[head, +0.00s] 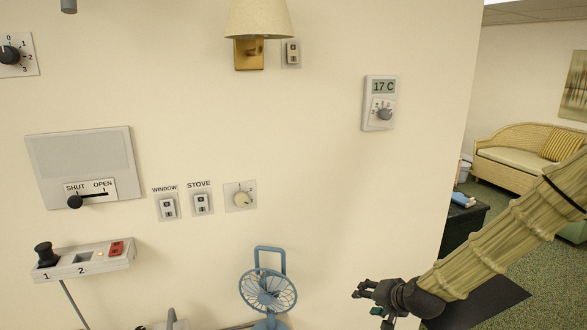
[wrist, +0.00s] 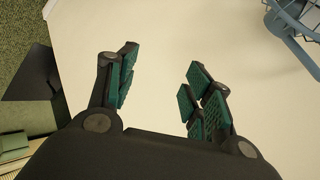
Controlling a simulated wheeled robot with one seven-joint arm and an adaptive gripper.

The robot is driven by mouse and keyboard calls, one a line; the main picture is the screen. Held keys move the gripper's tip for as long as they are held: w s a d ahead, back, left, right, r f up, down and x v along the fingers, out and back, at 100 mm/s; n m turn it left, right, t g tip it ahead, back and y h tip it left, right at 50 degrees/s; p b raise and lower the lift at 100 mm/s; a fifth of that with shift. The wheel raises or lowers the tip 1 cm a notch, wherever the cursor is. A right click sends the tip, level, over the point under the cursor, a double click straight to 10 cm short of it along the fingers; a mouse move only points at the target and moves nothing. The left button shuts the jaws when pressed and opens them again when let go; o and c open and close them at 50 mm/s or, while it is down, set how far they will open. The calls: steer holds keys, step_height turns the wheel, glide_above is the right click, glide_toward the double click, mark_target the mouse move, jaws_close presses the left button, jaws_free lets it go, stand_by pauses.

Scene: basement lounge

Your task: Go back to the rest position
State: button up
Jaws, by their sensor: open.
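My gripper (head: 372,291) is at the lower right of the head view, at the end of my sleeved arm, in front of the cream wall. It is to the right of a blue desk fan (head: 268,290) and apart from it. In the wrist view my gripper (wrist: 160,85) has its two green-padded fingers spread apart with nothing between them. Part of the blue fan (wrist: 297,25) shows at the top right of that view.
The wall carries a thermostat (head: 380,103) reading 17 C, a lamp (head: 258,20), switches labelled WINDOW (head: 167,207) and STOVE (head: 200,204), a SHUT/OPEN slider (head: 90,194) and a joystick box (head: 85,260). Beyond the wall's right edge stand a dark table (head: 462,225) and a wicker sofa (head: 520,160).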

steer(key=s+f+n+g+h, duration=0.25)
steer(key=s+f+g, duration=0.25)
steer(key=s+f, duration=1.65)
steer(key=s+f+n+g, duration=0.2)
steer(key=s+f, duration=0.2)
steer(key=s, duration=0.6)
steer(key=s+d+f+n+g+h, duration=0.1)
steer(key=s+f, duration=0.3)
steer(key=s, duration=0.7)
steer(key=shift+s+d+n+g, duration=0.25)
steer(key=shift+d+n+g, duration=0.05)
steer(key=shift+n+g, duration=0.15)
